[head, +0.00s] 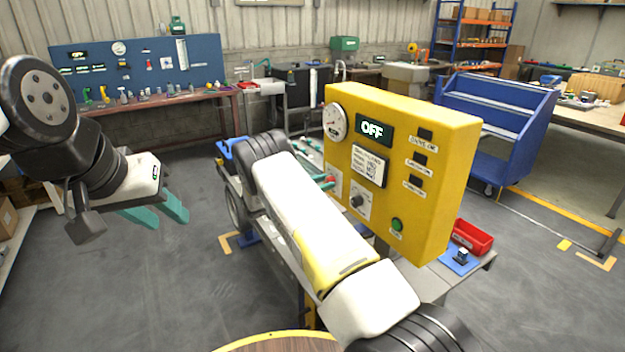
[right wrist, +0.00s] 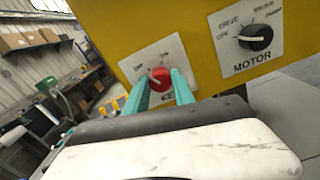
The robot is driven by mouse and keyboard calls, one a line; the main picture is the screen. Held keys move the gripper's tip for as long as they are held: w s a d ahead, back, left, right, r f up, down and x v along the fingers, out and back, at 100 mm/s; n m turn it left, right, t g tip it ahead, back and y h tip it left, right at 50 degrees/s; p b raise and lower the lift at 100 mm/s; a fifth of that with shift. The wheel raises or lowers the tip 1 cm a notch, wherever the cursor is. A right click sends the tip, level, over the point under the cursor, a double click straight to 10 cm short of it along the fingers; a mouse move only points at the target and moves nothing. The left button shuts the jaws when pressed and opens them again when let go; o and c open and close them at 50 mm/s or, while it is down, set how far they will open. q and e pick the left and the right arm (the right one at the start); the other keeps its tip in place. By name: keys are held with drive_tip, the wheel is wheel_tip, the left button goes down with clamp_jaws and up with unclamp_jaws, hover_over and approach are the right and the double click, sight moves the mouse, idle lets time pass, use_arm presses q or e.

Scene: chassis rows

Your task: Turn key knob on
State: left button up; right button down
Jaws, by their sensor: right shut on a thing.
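The red key knob (right wrist: 160,78) sits on a white plate marked KEY on the yellow panel (head: 442,135). In the right wrist view my right gripper (right wrist: 160,82) has its teal fingers on either side of the knob, shut on it. The display (head: 373,130) on the panel reads OFF. My left gripper (head: 160,212) hangs at the left over the floor, its teal fingers apart and empty.
A black MOTOR knob (right wrist: 256,37) is right of the key knob. A green button (head: 397,224) is lower on the panel. A red bin (head: 472,237) and a blue pad (head: 459,261) lie right of the panel. A blue cart (head: 497,115) stands behind.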

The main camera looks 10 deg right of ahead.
drive_tip(key=shift+m, duration=0.4)
drive_tip(key=m, duration=0.4)
drive_tip(key=shift+m, duration=0.4)
drive_tip(key=m, duration=0.6)
drive_tip(key=shift+f, duration=0.1)
drive_tip(key=shift+m, duration=0.3)
drive_tip(key=c, duration=1.1)
unclamp_jaws()
drive_tip(key=shift+o, duration=0.2)
drive_tip(key=shift+s, duration=0.1)
drive_tip(key=v, duration=0.7)
drive_tip(key=shift+a, duration=0.35)
